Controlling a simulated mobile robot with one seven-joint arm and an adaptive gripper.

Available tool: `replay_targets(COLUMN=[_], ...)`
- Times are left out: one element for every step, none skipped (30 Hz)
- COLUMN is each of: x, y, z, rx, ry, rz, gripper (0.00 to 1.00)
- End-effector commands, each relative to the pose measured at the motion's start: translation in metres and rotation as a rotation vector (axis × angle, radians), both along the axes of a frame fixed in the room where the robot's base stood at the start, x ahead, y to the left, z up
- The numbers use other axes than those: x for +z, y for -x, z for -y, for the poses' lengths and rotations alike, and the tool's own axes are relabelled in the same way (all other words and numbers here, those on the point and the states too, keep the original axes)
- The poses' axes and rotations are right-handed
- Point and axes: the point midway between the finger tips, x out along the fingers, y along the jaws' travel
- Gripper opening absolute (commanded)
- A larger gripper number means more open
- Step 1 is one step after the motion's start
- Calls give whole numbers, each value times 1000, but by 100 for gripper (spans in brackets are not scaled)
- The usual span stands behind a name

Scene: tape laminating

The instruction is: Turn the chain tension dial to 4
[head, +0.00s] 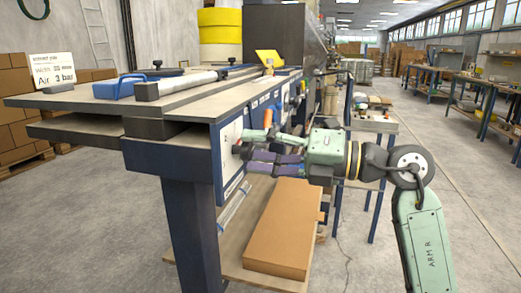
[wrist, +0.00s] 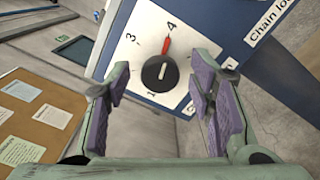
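The chain tension dial (wrist: 160,73) is a round black knob with a pale line, on a white plate (wrist: 130,58) marked 1, 3 and 4. A red pointer runs from the knob up to just beside the 4. Gaps show between the pads and the knob. In the head view my gripper (head: 246,161) is in front of the white plate (head: 231,150) on the machine's end face, and the fingers partly hide the dial.
A label starting "Chain" (wrist: 268,22) is right of the plate. The machine's bench top (head: 170,98) carries a blue-handled tool (head: 120,86) and a long bar (head: 180,84). A cardboard box (head: 283,228) lies on the shelf below my gripper. A sign (head: 52,68) stands at left.

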Motion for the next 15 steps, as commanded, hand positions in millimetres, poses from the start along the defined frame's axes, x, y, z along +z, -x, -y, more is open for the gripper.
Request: replay_targets(x=[0, 0, 0, 0, 0, 0, 0, 0, 0, 0, 0, 0, 0, 0, 0], y=[0, 0, 0, 0, 0, 0, 0, 0, 1, 1, 2, 3, 5, 6, 8], z=[0, 0, 0, 0, 0, 0, 0, 1, 2, 4, 7, 11, 16, 21, 29], rx=[1, 1, 1, 1, 1, 1, 1, 1, 0, 0, -1, -2, -2, -2, -4], ry=[0, 0, 0, 0, 0, 0, 0, 0, 1, 1, 0, 0, 0, 0, -1], rz=[0, 0, 0, 0, 0, 0, 0, 0, 0, 0, 0, 0, 0, 0, 0], gripper=[50, 50, 50, 50, 50, 50, 50, 50, 50, 50, 50, 50, 50, 50, 50])
